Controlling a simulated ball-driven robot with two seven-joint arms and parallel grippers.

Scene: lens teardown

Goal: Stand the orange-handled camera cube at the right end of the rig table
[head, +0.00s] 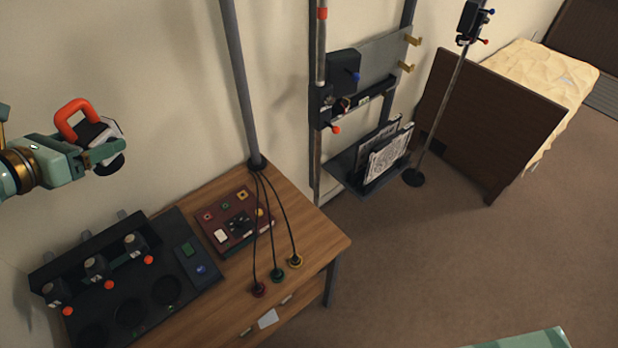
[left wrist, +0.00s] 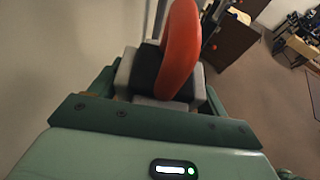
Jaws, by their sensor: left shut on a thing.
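The camera cube (head: 97,133), white and black with an orange handle (head: 72,112), is in my left gripper (head: 103,152) at the upper left of the head view. The gripper is shut on it and holds it in the air, in front of the wall and above the wooden table (head: 325,240). In the left wrist view the orange handle (left wrist: 181,50) rises above the grey and black body (left wrist: 145,75) between the green jaws. The cube looks tilted in the head view. The wooden table's right end is bare at its corner. My right gripper is not in view.
On the table are a black panel (head: 188,225) with orange-tipped clamps, a red control box (head: 232,222) and three cables with coloured plugs (head: 277,273). A grey post (head: 238,80) rises behind. A rack (head: 340,165) and brown board (head: 495,130) stand right; floor is open in front.

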